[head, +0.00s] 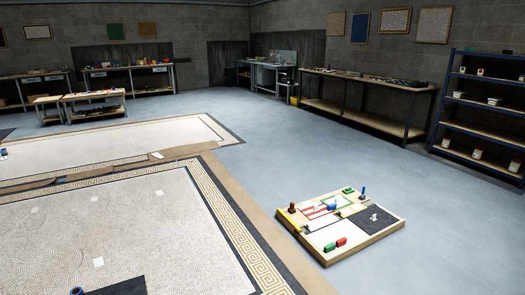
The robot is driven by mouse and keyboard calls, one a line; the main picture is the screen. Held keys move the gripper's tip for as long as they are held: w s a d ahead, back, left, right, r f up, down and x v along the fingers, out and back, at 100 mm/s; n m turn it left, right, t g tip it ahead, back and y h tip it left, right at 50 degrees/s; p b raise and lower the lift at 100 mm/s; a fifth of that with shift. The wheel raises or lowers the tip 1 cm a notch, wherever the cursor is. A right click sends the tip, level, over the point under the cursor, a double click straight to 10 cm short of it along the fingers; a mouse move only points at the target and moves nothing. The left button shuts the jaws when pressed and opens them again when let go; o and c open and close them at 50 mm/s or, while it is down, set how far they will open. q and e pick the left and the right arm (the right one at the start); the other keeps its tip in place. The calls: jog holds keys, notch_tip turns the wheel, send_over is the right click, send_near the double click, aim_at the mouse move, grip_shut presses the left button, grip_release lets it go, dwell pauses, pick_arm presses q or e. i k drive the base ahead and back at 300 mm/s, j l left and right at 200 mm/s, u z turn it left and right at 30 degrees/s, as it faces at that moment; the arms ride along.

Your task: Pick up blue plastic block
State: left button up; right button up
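A small blue block (332,207) lies on a low wooden board (366,234) on the floor at lower right. It sits near striped red and white pieces, towards the back middle of the board. A second small blue thing (362,192) stands upright near the board's back right corner; its exact shape is too small to tell. Neither of my grippers is in view, and nothing is seen touching the blue block.
The board also holds green (330,247) and red (341,241) blocks and a dark panel (373,220). Pale mosaic panels (130,235) cover the floor at left. Grey floor (260,165) is clear behind the board. Workbenches (366,90) and a blue shelf (482,115) line the walls.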

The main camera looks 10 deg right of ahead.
aim_at(331, 207)
jog(key=i+l+z, duration=0.4)
jog(key=i, duration=1.2)
jog(key=i+z, duration=0.4)
jog(key=i, duration=1.2)
